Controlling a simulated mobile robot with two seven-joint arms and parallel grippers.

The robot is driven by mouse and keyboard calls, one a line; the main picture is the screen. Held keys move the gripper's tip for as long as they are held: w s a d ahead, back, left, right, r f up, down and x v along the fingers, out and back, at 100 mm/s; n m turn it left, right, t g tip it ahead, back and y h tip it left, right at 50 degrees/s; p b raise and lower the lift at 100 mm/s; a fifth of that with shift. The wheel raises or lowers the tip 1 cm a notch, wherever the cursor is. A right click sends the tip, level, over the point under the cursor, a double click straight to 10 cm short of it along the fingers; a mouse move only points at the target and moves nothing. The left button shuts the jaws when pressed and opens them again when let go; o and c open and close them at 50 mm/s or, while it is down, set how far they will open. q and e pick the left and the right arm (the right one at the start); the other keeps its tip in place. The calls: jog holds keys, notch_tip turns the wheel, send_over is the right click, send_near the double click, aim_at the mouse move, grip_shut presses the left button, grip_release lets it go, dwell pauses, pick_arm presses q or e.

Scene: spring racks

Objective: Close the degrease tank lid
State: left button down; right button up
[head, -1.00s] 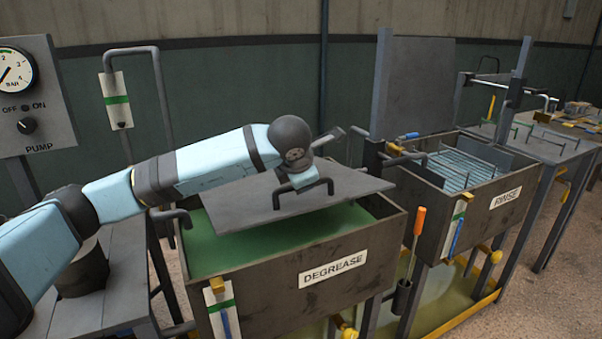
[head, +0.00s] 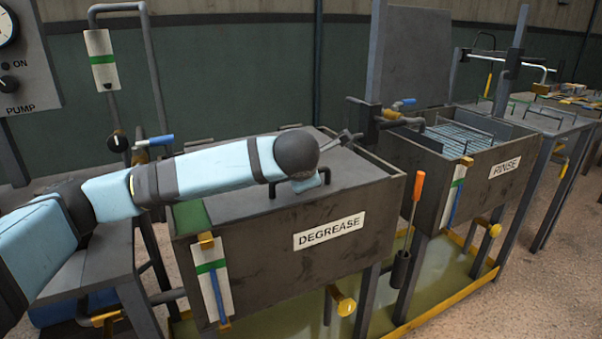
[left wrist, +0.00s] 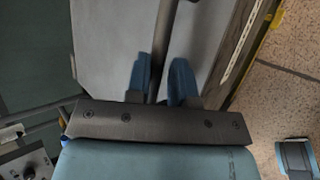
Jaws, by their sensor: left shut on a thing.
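The degrease tank (head: 285,248) stands in the middle of the head view, with a DEGREASE label on its front. Its grey lid (head: 240,197) lies low and nearly level over the tank, with a strip of green liquid showing at the left. The lid also fills much of the left wrist view (left wrist: 105,45). My left gripper (head: 322,180) is at the lid's dark handle (head: 350,178). In the left wrist view its blue fingers (left wrist: 164,82) are shut on the handle bar (left wrist: 162,50).
The rinse tank (head: 440,190) stands to the right, its lid (head: 415,55) upright. An orange-handled tool (head: 417,188) sits in a holder between the tanks. A pump panel (head: 25,70) is at the far left. The floor at the right (head: 480,315) is clear.

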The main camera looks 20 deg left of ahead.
pick_arm(q)
jog(key=f, duration=0.2)
jog(key=shift+s+d+f+g, duration=0.3)
jog(key=shift+s+g, duration=0.05)
jog(key=shift+g, duration=0.05)
pick_arm(e)
jog(key=shift+f, duration=0.15)
pick_arm(q)
jog(key=c, duration=1.1)
grip_release()
jog(key=shift+r, duration=0.1)
jog(key=shift+s+r, duration=0.15)
jog(key=shift+r, duration=0.05)
jog(key=p+v, duration=0.2)
jog(key=v, duration=1.2)
jog(key=shift+a+r, duration=0.2)
pick_arm(e)
jog(key=f, duration=0.1)
jog(key=d+f+g+h, duration=0.1)
jog(key=f, duration=0.1)
jog(key=f+g, duration=0.1)
jog(key=shift+s+d+f+h, duration=0.1)
jog(key=shift+d+f+h, duration=0.1)
jog(key=shift+d+h, duration=0.2)
jog(key=shift+a+r, duration=0.15)
